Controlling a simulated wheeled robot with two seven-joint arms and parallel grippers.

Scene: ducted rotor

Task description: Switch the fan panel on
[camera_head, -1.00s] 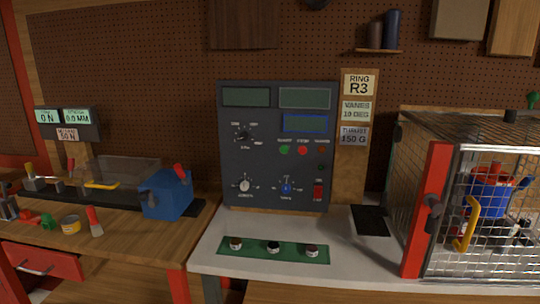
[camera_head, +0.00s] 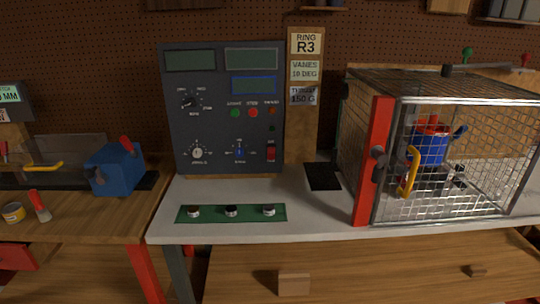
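The fan panel (camera_head: 215,125) is a dark grey upright box at the back of the white bench. Its three displays look dark, the lower right one (camera_head: 254,85) with a blue frame. It carries a selector knob (camera_head: 190,101), a white knob (camera_head: 197,153), a blue knob (camera_head: 239,152), a green button (camera_head: 235,113) and a red button (camera_head: 253,113). A red switch (camera_head: 271,153) sits at its lower right; its position is too small to tell. Neither of my grippers is in view.
A wire mesh cage (camera_head: 450,160) with a red post (camera_head: 372,165) stands on the right, a blue and red rotor unit (camera_head: 430,147) inside. A blue box (camera_head: 115,168) stands left. The white bench's front is mostly clear.

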